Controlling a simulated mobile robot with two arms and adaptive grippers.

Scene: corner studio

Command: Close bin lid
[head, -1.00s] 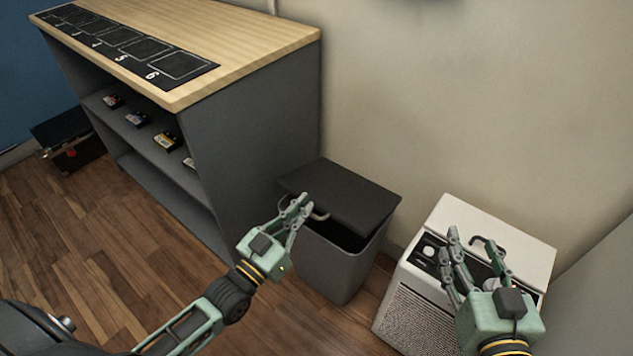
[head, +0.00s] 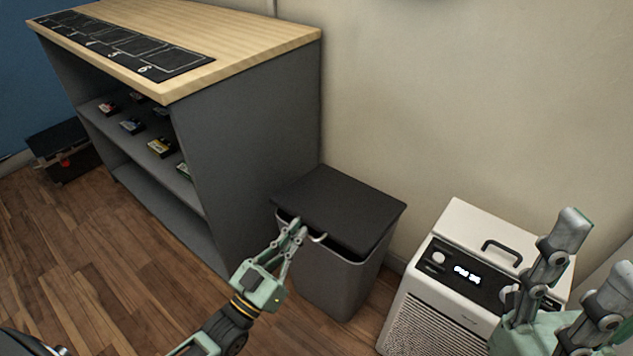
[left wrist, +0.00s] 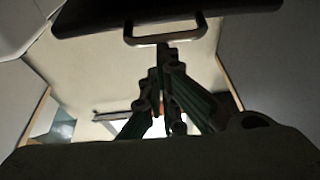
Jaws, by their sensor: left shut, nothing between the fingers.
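The grey bin (head: 340,285) stands on the floor between the shelf unit and the white appliance. Its dark lid (head: 340,205) is tilted, with a narrow dark gap along the front above the rim. My left gripper (head: 298,228) is shut and empty at the lid's front edge, beside the small light handle (head: 318,238). In the left wrist view the handle (left wrist: 165,38) shows just beyond the fingertips; I cannot tell whether they touch. My right gripper (head: 590,255) is at the lower right in front of the appliance, its fingers spread apart with nothing between them.
A grey shelf unit (head: 250,150) with a wooden top stands left of the bin, with several small items on its shelf. A white appliance (head: 440,300) with a lit display stands to the right. The wall is close behind.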

